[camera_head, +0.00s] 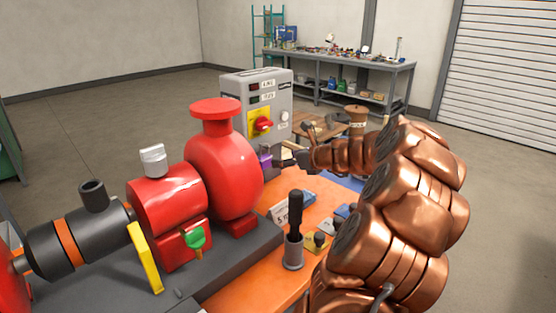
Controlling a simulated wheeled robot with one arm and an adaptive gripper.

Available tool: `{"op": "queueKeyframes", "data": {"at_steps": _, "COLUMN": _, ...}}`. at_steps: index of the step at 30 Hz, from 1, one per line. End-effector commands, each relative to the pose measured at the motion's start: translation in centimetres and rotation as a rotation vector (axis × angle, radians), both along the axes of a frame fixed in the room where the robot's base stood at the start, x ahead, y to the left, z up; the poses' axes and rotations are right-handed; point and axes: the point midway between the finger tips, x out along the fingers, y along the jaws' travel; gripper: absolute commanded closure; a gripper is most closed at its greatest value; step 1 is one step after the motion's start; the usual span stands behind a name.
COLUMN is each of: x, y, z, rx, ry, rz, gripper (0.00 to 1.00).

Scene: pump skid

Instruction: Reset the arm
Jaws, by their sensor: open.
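My copper-coloured arm rises at the right and bends across toward the middle of the view. My gripper (286,155) is at its far end, small and dark, open, in front of the lower part of the grey control box (284,85). I see nothing held in it, but the fingertips are small and hard to make out. A purple item (265,161) shows just left of the fingers; I cannot tell whether they touch it. The control box has a red rotary switch (262,124) on a yellow plate and small displays above it.
A red pump (222,165) and a dark motor (75,240) stand on a grey base at the left. A black-handled tool in a grey cup (293,250) and small coloured items (320,240) sit on the orange bench top (250,285). A workbench (340,57) stands behind.

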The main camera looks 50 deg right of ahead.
Motion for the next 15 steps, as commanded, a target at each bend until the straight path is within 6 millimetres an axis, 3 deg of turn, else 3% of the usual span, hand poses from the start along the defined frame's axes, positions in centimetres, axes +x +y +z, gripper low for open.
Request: {"op": "queueKeyframes", "data": {"at_steps": 15, "x": -1.0, "y": 0.0, "z": 1.2, "rx": 0.0, "ry": 0.0, "rz": -0.001, "gripper": 0.2}}
